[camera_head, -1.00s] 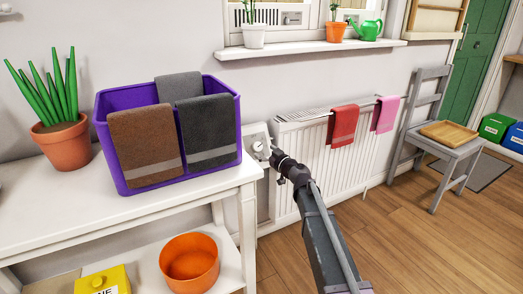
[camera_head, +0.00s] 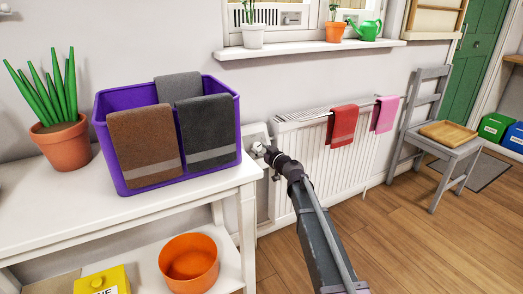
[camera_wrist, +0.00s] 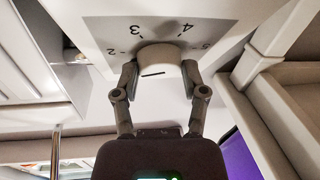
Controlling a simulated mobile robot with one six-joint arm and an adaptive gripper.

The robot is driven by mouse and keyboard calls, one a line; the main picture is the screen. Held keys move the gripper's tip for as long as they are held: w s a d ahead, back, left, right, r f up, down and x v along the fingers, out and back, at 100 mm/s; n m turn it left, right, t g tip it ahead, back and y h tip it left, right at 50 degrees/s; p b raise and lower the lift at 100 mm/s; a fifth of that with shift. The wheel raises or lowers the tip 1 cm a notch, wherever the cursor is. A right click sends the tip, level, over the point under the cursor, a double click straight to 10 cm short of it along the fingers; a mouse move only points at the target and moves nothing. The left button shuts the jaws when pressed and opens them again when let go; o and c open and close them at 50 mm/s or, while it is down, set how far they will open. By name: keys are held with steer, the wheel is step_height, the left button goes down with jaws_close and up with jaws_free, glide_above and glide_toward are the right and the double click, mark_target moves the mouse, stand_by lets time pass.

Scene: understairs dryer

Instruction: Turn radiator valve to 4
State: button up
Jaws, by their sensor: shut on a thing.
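The radiator valve is a white round knob (camera_wrist: 158,66) on a pale plate printed with a number scale (camera_wrist: 160,32). In the wrist view 2 and 3 are at its left, 4 and 5 at its right. A short dark line shows on the knob's face; which number it points to, I cannot tell. My gripper (camera_wrist: 159,76) has one finger against each side of the knob and is shut on it. In the head view my gripper (camera_head: 265,151) is at the knob, beside the radiator's left end, and partly hides it.
The white radiator (camera_head: 330,165) carries a red towel (camera_head: 343,125) and a pink towel (camera_head: 385,114). A white table (camera_head: 70,205) with a purple basket (camera_head: 110,145) of towels stands close at the left. A grey chair (camera_head: 440,137) stands at the right. The wooden floor (camera_head: 400,235) is clear in front.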

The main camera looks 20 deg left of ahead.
steer(key=shift+d, duration=0.2)
steer(key=shift+a, duration=0.15)
steer(key=shift+a+m, duration=0.15)
steer(key=shift+m, duration=0.25)
steer(key=shift+m+t, duration=0.3)
steer(key=m+t, duration=0.1)
steer(key=m+h, duration=0.1)
steer(key=m, duration=0.1)
steer(key=shift+s+a+m+t, duration=0.15)
steer(key=shift+m+t, duration=0.15)
steer(key=shift+t, duration=0.1)
steer(key=shift+m+t+h, duration=0.8)
steer(key=shift+m+h, duration=0.4)
steer(key=shift+m, duration=0.9)
steer(key=shift+s+m+h, duration=0.1)
steer(key=shift+m+h, duration=0.2)
steer(key=shift+m, duration=0.5)
